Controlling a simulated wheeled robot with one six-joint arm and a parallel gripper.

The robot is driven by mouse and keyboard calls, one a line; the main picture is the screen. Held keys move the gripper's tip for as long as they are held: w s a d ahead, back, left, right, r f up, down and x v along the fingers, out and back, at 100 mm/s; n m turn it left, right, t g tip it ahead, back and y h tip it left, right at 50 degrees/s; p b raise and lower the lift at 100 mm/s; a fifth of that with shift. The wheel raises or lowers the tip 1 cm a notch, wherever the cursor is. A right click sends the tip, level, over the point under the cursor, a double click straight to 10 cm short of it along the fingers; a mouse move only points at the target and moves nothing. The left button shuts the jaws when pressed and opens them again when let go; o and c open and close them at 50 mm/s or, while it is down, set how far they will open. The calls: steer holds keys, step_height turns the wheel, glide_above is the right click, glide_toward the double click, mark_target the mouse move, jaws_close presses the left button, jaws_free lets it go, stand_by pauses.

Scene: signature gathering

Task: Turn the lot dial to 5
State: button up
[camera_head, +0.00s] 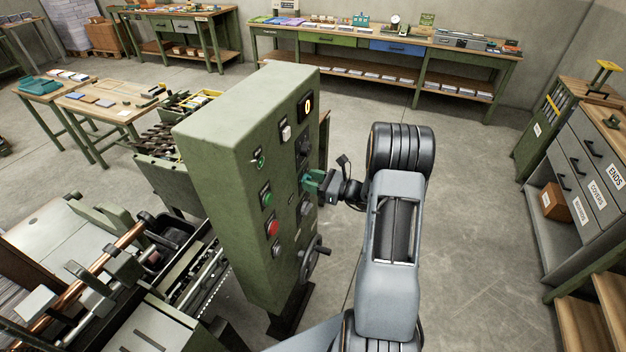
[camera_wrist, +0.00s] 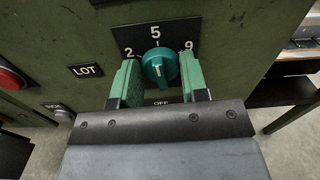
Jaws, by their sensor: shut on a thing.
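The lot dial (camera_wrist: 158,62) is a round teal knob on a black plate marked 2, 5, 9 and OFF, with 5 at the top and OFF below. A pale mark runs down its face; it seems to point towards OFF, but I cannot be sure. A LOT label (camera_wrist: 86,70) is left of it. My gripper (camera_head: 313,181) is at the control face of the green cabinet (camera_head: 236,170). In the wrist view its two green fingers stand on either side of the knob, shut on it. My gripper hides the dial in the head view.
A red button (camera_head: 272,228) and other switches sit on the same cabinet face, with a handwheel (camera_head: 312,262) low on it. Machinery stands left of the cabinet. A grey drawer unit (camera_head: 580,165) is at the right. The floor between is clear.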

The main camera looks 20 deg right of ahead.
steer(key=shift+m, duration=0.4)
steer(key=o, duration=0.9)
steer(key=b+v, duration=0.3)
steer(key=v, duration=1)
steer(key=shift+s+d, duration=0.3)
